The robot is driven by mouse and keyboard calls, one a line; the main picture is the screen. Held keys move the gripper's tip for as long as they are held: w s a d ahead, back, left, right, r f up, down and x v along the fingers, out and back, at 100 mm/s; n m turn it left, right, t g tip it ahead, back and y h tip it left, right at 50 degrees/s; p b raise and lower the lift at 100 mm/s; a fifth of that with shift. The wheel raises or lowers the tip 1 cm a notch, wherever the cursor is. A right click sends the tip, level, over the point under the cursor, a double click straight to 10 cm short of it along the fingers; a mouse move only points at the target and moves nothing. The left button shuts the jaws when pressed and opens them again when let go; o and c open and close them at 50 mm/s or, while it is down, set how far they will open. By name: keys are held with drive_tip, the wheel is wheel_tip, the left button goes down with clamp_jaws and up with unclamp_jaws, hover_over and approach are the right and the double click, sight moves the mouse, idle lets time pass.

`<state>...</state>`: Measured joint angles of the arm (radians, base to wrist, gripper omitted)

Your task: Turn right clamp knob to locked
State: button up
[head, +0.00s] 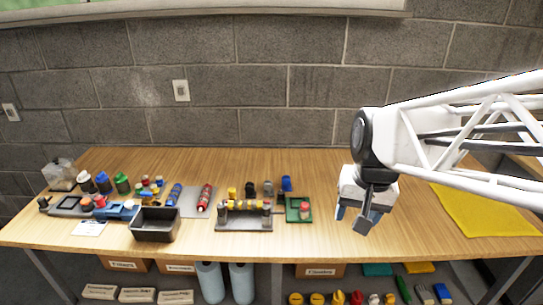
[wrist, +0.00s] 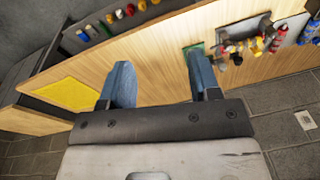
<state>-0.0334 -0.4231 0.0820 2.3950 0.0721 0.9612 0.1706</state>
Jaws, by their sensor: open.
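A grey clamp fixture (head: 244,225) stands near the front edge of the bench, left of centre in the head view, with yellow pieces along its top. A small grey post at its right end looks like the right clamp knob (head: 267,207); its turn position is too small to read. My gripper (head: 354,218) is open and empty, above the bench well to the right of the fixture and touching nothing. In the wrist view the two blue-padded fingers (wrist: 160,72) stand wide apart over bare wood. The fixture (wrist: 236,47) shows small at upper right there, partly cut up by other objects.
A green tray (head: 292,216) with a red-topped piece lies between fixture and gripper. A black bin (head: 155,225), a red cylinder (head: 204,198) and several small parts stand left. A yellow mat (head: 485,210) lies right. Bare wood surrounds the area under my gripper.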

drive_tip(key=w+a+f+m+g, duration=0.15)
drive_tip(key=w+a, duration=0.25)
drive_tip(key=w, duration=0.6)
drive_tip(key=m+g+y, duration=0.2)
drive_tip(key=m+g, duration=0.1)
drive_tip(key=m, duration=0.3)
approach(266, 207)
drive_tip(key=f, duration=0.2)
drive_tip(key=shift+s+a+f+n, duration=0.1)
drive_tip(key=shift+a+f+n, duration=0.05)
drive_tip(key=shift+a+n, duration=0.1)
drive_tip(key=shift+f, duration=0.1)
drive_tip(key=shift+x, duration=3.8)
drive_tip(key=shift+s+a, duration=0.1)
drive_tip(key=c, duration=0.9)
